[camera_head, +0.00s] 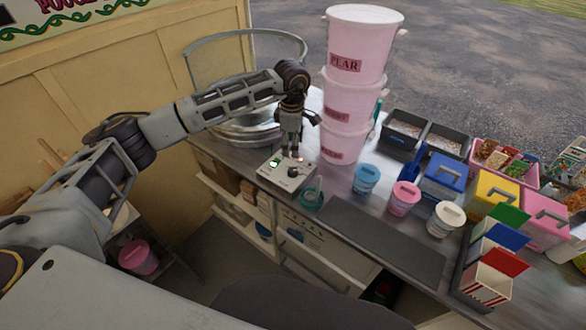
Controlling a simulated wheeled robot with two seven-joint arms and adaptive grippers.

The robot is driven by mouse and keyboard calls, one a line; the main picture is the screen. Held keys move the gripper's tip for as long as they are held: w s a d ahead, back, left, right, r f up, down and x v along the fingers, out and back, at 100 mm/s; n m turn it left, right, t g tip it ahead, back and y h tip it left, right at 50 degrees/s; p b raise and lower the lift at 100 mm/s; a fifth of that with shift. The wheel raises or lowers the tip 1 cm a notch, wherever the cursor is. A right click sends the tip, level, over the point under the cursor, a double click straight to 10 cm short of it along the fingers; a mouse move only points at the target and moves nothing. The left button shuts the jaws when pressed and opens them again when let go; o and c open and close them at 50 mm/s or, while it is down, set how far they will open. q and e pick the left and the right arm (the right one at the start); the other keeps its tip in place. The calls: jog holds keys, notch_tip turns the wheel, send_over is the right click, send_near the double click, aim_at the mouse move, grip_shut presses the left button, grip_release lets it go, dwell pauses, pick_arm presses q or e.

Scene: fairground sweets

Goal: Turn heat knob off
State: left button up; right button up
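A small white control box (268,178) sits at the front edge of the counter, before the metal floss bowl (238,134). It carries a green-lit switch (274,163), a dark round knob (292,172) and a small red spot (300,159). My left gripper (291,154) points down over the back of the box, just behind the dark knob in the picture. The fingers look close together; whether they touch the box, or are open or shut, is too small to tell. The knob's marking cannot be read. My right gripper is not in view.
Stacked pink tubs (346,105) stand close to the right of my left gripper. A teal cup (312,197) is beside the box. Blue (366,180), pink (404,200) and cream tubs (446,219) stand farther right. A dark mat (385,240) lies bare in front.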

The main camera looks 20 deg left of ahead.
aim_at(293, 170)
pick_arm(q)
jog(key=f+p, duration=0.1)
jog(key=f, duration=0.4)
jog(key=f+p, duration=0.1)
jog(key=f, duration=0.4)
jog(key=shift+w+f, duration=0.2)
jog(key=shift+f, duration=0.05)
jog(key=shift+w+f, duration=0.1)
jog(key=shift+f, duration=0.95)
jog(key=c, duration=1)
